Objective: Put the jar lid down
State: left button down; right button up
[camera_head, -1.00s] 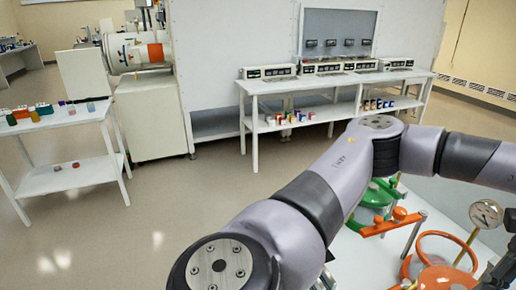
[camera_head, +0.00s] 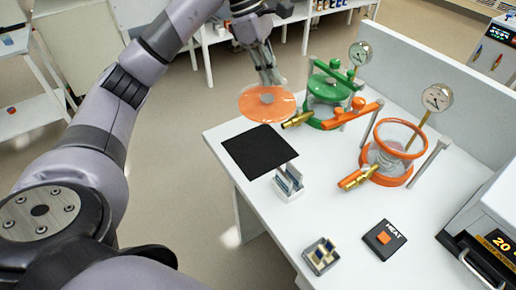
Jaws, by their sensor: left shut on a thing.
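The orange jar lid (camera_head: 252,108), a round disc with a grey centre, is held level in my left gripper (camera_head: 268,82). The gripper is shut on it from above. The lid hangs past the table's far left corner, a little beyond the black mat (camera_head: 258,151), which lies empty on the white table. The orange jar (camera_head: 398,138) stands open at the right, with its glass inside showing and a brass valve in front. My right gripper is not in view.
A green jar (camera_head: 324,87) with its clamp stands right of the lid. An orange clamp bar (camera_head: 352,114) sticks out between the jars. A small rack (camera_head: 289,185), a tray (camera_head: 321,256) and a HEAT pad (camera_head: 384,240) are nearer. A pressure gauge (camera_head: 437,97) rises behind the orange jar.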

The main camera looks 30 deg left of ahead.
pick_arm(q)
jog(key=w+a+n+t+y, duration=0.1)
jog(key=a+n+t, duration=0.1)
jog(key=a+n, duration=0.35)
jog(key=p, duration=0.2)
send_over(255, 139)
jog(key=shift+n, duration=0.35)
notch_tip(255, 139, down, 16)
notch_tip(255, 139, down, 3)
jog(key=shift+f+p, duration=0.1)
jog(key=shift+p, duration=0.4)
jog(key=shift+f, duration=0.2)
jog(key=c, duration=2.1)
grip_release()
jog(key=o, duration=0.4)
